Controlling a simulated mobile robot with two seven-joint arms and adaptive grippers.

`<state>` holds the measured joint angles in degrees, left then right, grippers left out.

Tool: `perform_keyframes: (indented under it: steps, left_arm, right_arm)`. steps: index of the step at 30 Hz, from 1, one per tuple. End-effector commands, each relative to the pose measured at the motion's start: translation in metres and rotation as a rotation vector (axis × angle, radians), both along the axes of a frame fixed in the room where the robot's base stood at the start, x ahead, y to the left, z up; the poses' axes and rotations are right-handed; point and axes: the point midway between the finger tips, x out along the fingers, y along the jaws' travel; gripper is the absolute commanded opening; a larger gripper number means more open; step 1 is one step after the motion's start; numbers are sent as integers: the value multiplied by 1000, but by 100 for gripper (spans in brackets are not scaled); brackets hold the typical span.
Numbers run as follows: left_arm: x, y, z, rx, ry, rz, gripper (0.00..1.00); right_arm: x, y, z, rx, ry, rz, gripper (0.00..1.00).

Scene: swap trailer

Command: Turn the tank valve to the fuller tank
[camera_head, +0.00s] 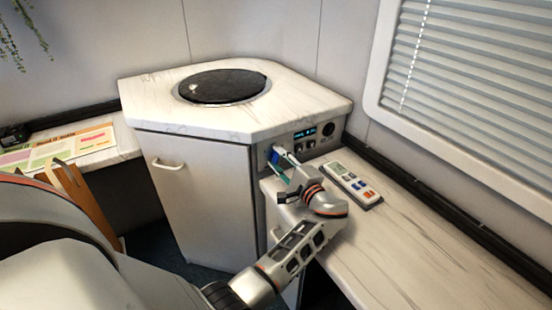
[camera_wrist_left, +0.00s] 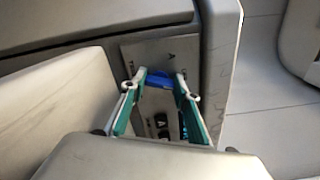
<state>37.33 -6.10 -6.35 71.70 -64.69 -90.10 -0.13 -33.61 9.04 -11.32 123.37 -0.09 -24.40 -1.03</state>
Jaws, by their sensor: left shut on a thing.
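The tank valve has a blue handle (camera_head: 274,157) on the side panel of the corner cabinet, low and left of a small lit display (camera_head: 305,134). The display's text is too small to read. The handle's exact angle is partly hidden by the fingers. My right gripper is not in view.
The corner cabinet's white top (camera_head: 300,97) has a round black lid (camera_head: 222,86). A grey keypad device (camera_head: 351,184) lies on the right counter (camera_head: 420,235), close to my left wrist. A window blind (camera_head: 470,90) is at the right. Papers (camera_head: 60,147) lie on the left counter.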

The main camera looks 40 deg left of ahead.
Motion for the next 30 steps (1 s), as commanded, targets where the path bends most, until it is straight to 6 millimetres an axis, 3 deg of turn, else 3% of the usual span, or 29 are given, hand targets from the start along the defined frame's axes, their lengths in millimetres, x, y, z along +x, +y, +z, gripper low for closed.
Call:
perform_keyframes:
  steps: [15, 30]
  left_arm:
    - [1, 0, 4, 169, 406, 0, 9]
    - [1, 0, 1, 237, 573, 0, 9]
  right_arm:
    - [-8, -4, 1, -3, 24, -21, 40]
    - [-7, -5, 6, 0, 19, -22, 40]
